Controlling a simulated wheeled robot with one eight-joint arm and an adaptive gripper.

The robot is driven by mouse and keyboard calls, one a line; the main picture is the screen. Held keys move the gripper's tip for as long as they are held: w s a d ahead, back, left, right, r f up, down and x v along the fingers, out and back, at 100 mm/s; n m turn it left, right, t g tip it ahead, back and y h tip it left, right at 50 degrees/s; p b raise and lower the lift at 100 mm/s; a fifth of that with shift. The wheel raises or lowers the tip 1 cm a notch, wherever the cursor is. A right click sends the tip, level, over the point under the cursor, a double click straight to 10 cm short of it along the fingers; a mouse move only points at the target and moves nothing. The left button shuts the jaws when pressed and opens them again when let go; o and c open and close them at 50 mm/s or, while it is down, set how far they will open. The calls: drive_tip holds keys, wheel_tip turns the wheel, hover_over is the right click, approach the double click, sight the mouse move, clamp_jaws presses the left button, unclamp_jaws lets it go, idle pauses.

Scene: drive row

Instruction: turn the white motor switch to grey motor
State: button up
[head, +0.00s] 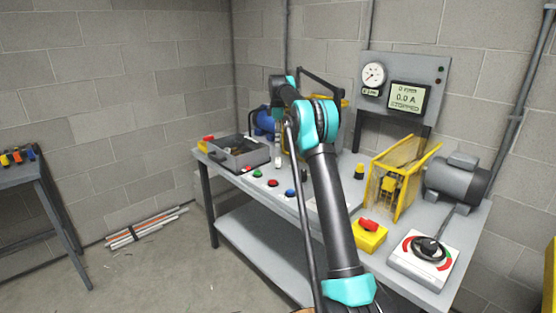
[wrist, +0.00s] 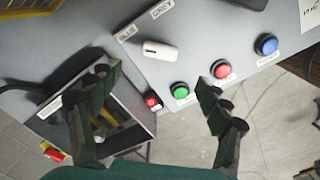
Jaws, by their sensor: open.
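The white motor switch (wrist: 160,50) is a short rounded lever on a grey panel, with a dark mark near its left end. It lies nearly level in the wrist view, between a GREY label (wrist: 162,9) above and a BLUE label (wrist: 126,33) at upper left. My gripper (wrist: 157,76) is open and empty, its fingers spread on either side below the switch and apart from it. In the head view the switch (head: 278,162) is a small white spot on the bench. The grey motor (head: 458,181) stands at the bench's right; the blue motor (head: 265,121) is at the back left.
Green (wrist: 181,91), red (wrist: 222,69) and blue (wrist: 266,45) buttons sit close to the switch. A small red button (wrist: 153,102) lies between my fingers. A grey tray (head: 243,161), a yellow guard (head: 403,172) and a rotary switch box (head: 421,257) stand on the bench.

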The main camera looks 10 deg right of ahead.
sight(278, 160)
wheel_tip(278, 160, down, 10)
drive_tip(key=shift+f, duration=0.1)
drive_tip(key=shift+c, duration=0.4)
drive_tip(key=c, duration=1.1)
